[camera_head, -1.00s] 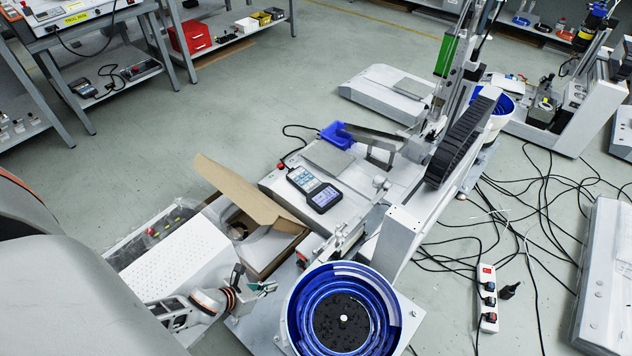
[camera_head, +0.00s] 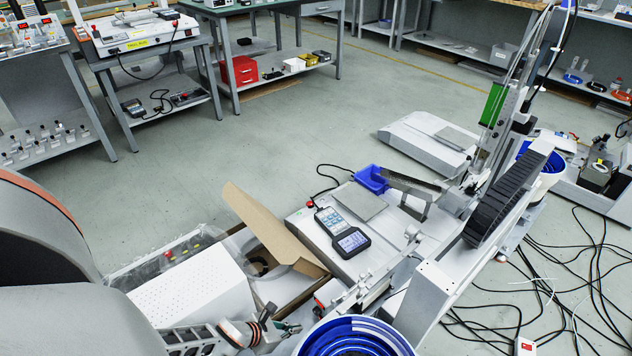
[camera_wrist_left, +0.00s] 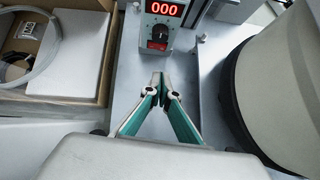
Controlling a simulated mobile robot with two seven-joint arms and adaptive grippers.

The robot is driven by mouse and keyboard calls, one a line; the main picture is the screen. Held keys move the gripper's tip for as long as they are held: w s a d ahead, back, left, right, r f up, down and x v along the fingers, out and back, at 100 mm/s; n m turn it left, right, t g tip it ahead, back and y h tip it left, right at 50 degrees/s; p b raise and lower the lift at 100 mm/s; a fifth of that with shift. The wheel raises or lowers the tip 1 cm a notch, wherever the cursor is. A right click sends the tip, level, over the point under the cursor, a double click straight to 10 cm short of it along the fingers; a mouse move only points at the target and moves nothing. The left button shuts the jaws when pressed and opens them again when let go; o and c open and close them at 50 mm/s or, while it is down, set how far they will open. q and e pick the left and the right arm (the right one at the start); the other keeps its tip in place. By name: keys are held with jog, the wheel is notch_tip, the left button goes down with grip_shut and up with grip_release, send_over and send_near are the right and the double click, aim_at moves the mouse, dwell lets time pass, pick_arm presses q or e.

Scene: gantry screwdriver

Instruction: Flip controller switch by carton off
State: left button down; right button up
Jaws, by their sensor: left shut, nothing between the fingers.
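The controller (camera_wrist_left: 160,30) is a grey box with a red display reading 000, a dark knob under it and a red rocker switch (camera_wrist_left: 157,46) low on its face. The switch looks red; its position is too small to tell. The open carton (camera_head: 262,213) lies beside it, and its edge shows at the left of the left wrist view (camera_wrist_left: 103,60). My left gripper (camera_head: 292,328) is shut and empty. In the left wrist view its green-sided fingertips (camera_wrist_left: 160,78) meet just below the switch, seemingly apart from it. My right gripper is not in view.
A blue bowl feeder (camera_head: 350,335) stands right of my left gripper; its base (camera_wrist_left: 250,90) fills the right of the wrist view. A white perforated box (camera_head: 195,290) is left of the carton. A handheld device (camera_head: 350,241) lies on the machine bed behind.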

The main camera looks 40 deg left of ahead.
pick_arm(q)
jog(key=f, duration=0.1)
jog(key=w+f+b, duration=0.1)
jog(key=f, duration=0.1)
jog(key=shift+w+d, duration=0.2)
jog(key=shift+d, duration=0.05)
jog(key=w, duration=0.4)
jog(key=shift+d+r, duration=0.3)
jog(key=shift+w+d, duration=0.15)
jog(key=shift+w, duration=0.4)
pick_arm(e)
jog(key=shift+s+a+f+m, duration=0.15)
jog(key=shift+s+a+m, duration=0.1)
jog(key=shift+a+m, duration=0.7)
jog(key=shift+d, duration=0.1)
